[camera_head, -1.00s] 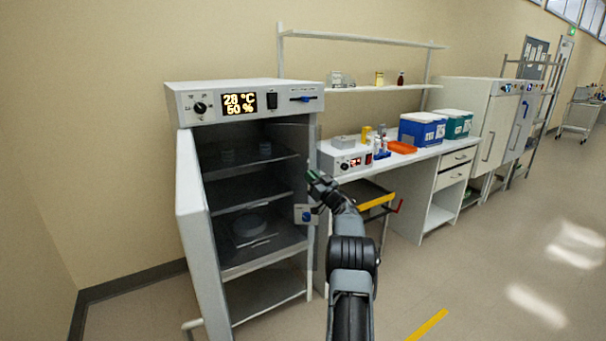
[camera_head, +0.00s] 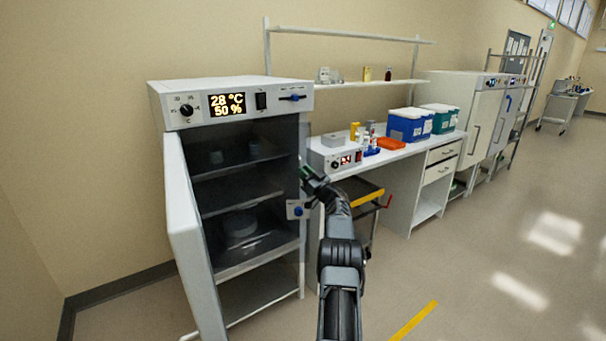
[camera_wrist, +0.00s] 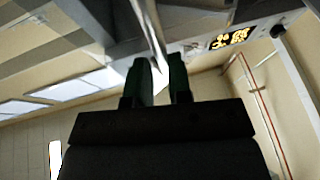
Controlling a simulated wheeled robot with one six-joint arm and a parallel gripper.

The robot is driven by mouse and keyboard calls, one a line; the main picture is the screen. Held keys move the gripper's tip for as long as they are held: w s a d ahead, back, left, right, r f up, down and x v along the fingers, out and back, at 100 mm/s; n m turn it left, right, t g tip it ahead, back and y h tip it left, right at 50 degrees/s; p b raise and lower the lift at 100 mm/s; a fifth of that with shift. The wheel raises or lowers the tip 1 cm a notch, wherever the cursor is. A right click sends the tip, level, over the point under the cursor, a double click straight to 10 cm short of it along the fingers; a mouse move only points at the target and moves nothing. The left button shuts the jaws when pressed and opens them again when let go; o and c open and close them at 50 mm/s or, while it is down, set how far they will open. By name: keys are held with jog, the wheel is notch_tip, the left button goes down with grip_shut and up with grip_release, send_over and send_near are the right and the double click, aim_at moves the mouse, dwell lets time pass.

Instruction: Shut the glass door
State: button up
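The white cabinet (camera_head: 232,98) with the "28 °C 50 %" display stands at the left. Its solid outer door (camera_head: 188,240) is swung open to the left. The glass door is a faint, see-through sheet over the dark shelves; its free edge is at the right, by a small latch plate with a blue knob (camera_head: 297,210). How far it is open is hard to tell. My gripper (camera_head: 305,174) is at that edge, just above the latch. In the wrist view, my green-tipped fingers (camera_wrist: 159,80) are apart, with a thin, pale edge, apparently the glass door (camera_wrist: 150,35), running between them.
A bench (camera_head: 400,155) with a small control box (camera_head: 335,160), an orange tray (camera_head: 391,144) and blue and teal boxes stands right of the cabinet. A dark cart (camera_head: 365,190) with a yellow edge is close behind my arm. The floor at the right is open.

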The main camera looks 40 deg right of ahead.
jog(key=shift+o, duration=0.2)
jog(key=b+v, duration=0.2)
jog(key=v, duration=1.2)
jog(key=shift+w, duration=0.1)
